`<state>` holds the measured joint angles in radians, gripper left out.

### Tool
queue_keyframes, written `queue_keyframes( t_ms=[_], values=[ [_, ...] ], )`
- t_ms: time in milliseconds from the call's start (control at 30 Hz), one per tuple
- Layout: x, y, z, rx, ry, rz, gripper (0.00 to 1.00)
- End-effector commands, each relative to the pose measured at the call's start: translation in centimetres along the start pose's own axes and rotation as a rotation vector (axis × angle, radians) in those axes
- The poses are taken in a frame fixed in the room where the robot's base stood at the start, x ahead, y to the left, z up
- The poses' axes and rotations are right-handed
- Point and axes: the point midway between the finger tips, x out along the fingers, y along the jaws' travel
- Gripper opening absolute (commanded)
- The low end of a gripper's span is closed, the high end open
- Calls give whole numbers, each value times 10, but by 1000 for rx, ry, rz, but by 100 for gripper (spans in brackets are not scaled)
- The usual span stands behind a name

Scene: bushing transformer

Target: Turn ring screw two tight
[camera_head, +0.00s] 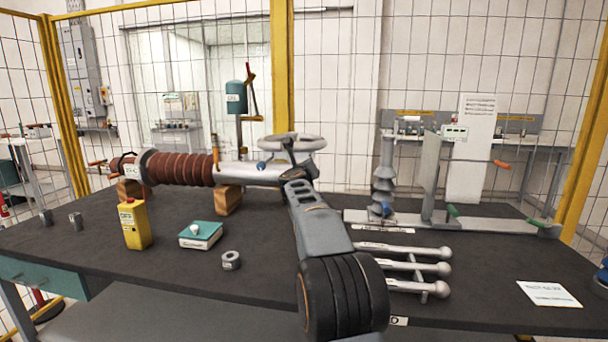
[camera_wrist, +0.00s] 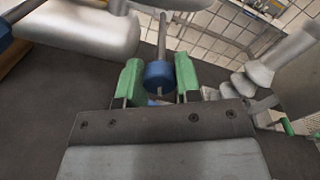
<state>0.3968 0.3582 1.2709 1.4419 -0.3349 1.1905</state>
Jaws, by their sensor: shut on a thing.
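A blue screw knob (camera_wrist: 159,75) with a grey shank rising from it sits between the two green fingers of my gripper (camera_wrist: 158,80) in the wrist view. The gripper is shut on this knob. A second blue knob (camera_wrist: 4,34) shows at the left edge; it also shows in the head view (camera_head: 262,166). The grey ring (camera_head: 293,142) lies flat above the silver end (camera_head: 245,174) of the brown ribbed bushing (camera_head: 180,168). My arm reaches up to the ring's near side and hides the held knob in the head view.
Wooden blocks (camera_head: 229,199) support the bushing. Silver rods (camera_head: 415,267) lie right of my arm. A grey ribbed post (camera_head: 384,185) stands behind them.

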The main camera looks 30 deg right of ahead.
Motion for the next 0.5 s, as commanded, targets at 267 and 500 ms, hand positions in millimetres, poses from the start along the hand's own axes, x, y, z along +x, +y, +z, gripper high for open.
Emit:
queue_keyframes(
  t_ms=[267,500],
  values=[
    [0,1,-2,144,-3,0,8],
    [0,1,-2,202,-5,-1,8]
  ],
)
